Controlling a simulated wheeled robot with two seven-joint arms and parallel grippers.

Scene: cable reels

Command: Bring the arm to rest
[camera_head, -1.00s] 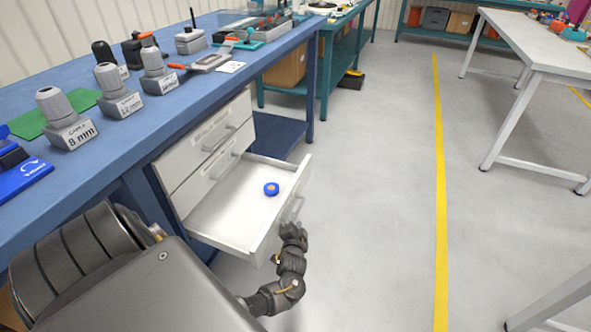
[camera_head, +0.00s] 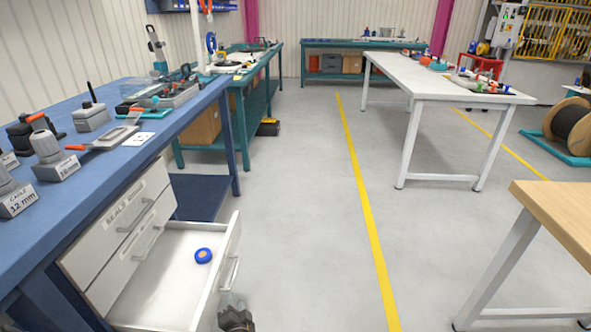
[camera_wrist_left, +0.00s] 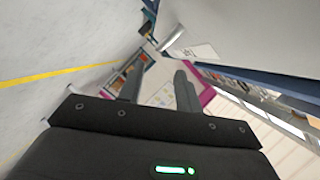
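My left arm's dark end (camera_head: 237,318) shows at the bottom edge of the head view, just below the drawer's front panel; most of it is cut off. In the left wrist view my left gripper (camera_wrist_left: 157,82) has its two dark fingers apart, with nothing between them. I cannot tell whether the arm touches the drawer. My right gripper is in no view.
A wooden-topped table (camera_head: 560,215) stands at right. The floor between, with its yellow line (camera_head: 365,210), is clear.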

